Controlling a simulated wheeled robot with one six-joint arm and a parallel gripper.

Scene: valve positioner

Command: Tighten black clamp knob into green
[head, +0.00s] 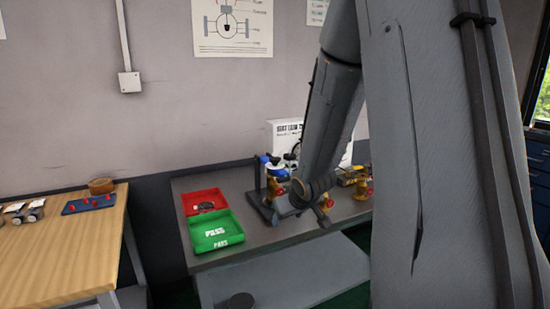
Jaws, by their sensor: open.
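My gripper (300,208) is at the end of my grey arm, low over the grey bench, in front of a test stand. It is small in view and its jaws are apart, with nothing seen between them. The stand has a black upright post (257,180) and carries a valve assembly with a blue and white part (277,167) and yellow parts below. The gripper overlaps the stand's lower right side; I cannot tell whether they touch. I cannot make out the black clamp knob or a green mark on the stand; my arm hides part of this area.
A red tray (187,203) and a green PASS tray (195,239) lie left of the stand on the bench (290,228). Yellow valves with red parts (362,189) stand to the right, partly behind my arm. A wooden table (50,262) stands at left. A white box (285,130) stands behind.

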